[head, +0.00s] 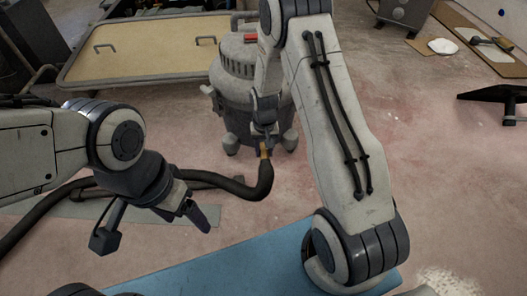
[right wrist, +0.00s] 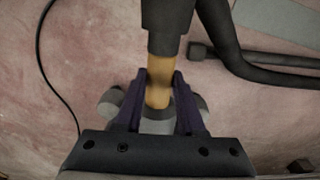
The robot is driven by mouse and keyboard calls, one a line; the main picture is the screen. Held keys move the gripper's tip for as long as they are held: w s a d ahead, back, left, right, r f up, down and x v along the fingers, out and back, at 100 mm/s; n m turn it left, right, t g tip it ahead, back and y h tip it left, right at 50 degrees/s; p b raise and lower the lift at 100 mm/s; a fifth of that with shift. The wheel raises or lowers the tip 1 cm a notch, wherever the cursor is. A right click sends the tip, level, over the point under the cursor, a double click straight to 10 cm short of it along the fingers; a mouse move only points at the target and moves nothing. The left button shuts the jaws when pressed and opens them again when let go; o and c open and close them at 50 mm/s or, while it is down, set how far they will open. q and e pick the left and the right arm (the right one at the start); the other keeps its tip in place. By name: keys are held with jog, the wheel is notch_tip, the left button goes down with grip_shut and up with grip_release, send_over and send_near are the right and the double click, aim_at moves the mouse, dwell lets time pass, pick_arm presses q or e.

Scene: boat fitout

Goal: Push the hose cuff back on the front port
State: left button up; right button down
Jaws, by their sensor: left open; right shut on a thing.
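The tan hose cuff (right wrist: 160,72) is at the end of the dark hose (right wrist: 166,20) in the right wrist view. It also shows in the head view (head: 264,153), below my right gripper (head: 265,128), at the near side of the grey shop vacuum (head: 232,85). My right gripper (right wrist: 160,88) is shut on the cuff, one dark finger on each side. The cuff's end points toward the vacuum's grey body; the front port is hidden, and I cannot tell whether the cuff touches it. My left gripper (head: 154,230) is open and empty, left of the cuff.
The hose (head: 250,190) curves left along the floor, passing behind my left gripper. A blue mat (head: 240,268) lies in front. A low board with tools (head: 490,45) is at the far right. The floor at right is mostly free.

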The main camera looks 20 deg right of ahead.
jog(key=shift+w+d, duration=0.2)
jog(key=shift+w, duration=0.45)
jog(key=shift+w+d+r, duration=0.1)
jog(key=shift+w, duration=0.3)
jog(key=shift+c, duration=2.2)
grip_release()
jog(key=shift+d, duration=0.1)
jog(key=shift+s, duration=0.1)
